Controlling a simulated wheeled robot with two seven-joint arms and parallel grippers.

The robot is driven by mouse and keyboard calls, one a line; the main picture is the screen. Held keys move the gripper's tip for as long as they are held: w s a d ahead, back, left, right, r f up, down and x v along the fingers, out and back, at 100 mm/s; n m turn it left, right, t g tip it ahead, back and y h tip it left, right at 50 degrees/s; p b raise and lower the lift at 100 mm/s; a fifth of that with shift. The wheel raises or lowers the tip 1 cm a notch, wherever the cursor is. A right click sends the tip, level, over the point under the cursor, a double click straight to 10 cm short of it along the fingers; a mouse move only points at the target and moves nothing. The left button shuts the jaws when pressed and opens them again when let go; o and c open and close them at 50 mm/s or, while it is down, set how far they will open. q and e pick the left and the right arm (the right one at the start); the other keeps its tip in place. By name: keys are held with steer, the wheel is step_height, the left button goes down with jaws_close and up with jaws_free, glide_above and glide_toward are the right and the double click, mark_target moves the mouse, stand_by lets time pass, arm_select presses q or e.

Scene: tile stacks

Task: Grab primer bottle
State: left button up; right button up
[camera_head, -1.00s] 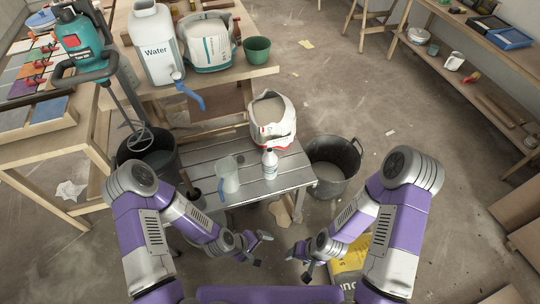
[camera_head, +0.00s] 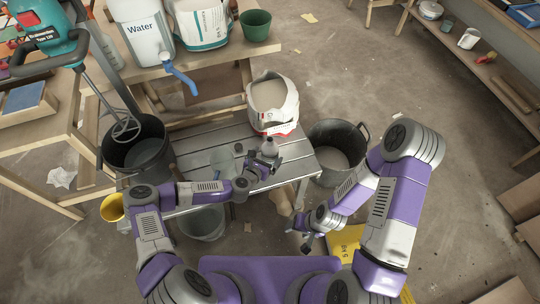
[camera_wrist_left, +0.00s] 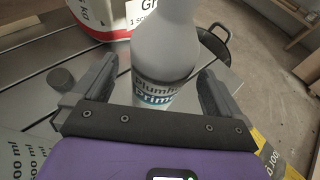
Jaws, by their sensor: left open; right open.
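The primer bottle (camera_head: 269,146) is white with a dark label band and stands upright on the slatted grey bench (camera_head: 292,150). In the left wrist view the bottle (camera_wrist_left: 163,45) rises between the two fingers, its label partly legible as "Prime". My left gripper (camera_head: 264,162) is open around the bottle's lower part, with a gap at each side, and hides part of it in the head view. My right gripper (camera_head: 305,240) is open and empty, low in front of the bench at the right.
A clear measuring jug (camera_head: 223,160) stands just left of my left gripper. A white bag (camera_head: 272,103) sits behind the bottle. A dark bucket (camera_head: 340,147) stands right of the bench, and a mixing bucket (camera_head: 138,149) at left.

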arm_select(q)
steer(key=b+x, duration=0.1)
steer(key=x, duration=0.2)
steer(key=shift+w+f, duration=0.1)
steer(key=shift+f, duration=0.15)
steer(key=shift+c, duration=0.2)
steer(key=c, duration=1.5)
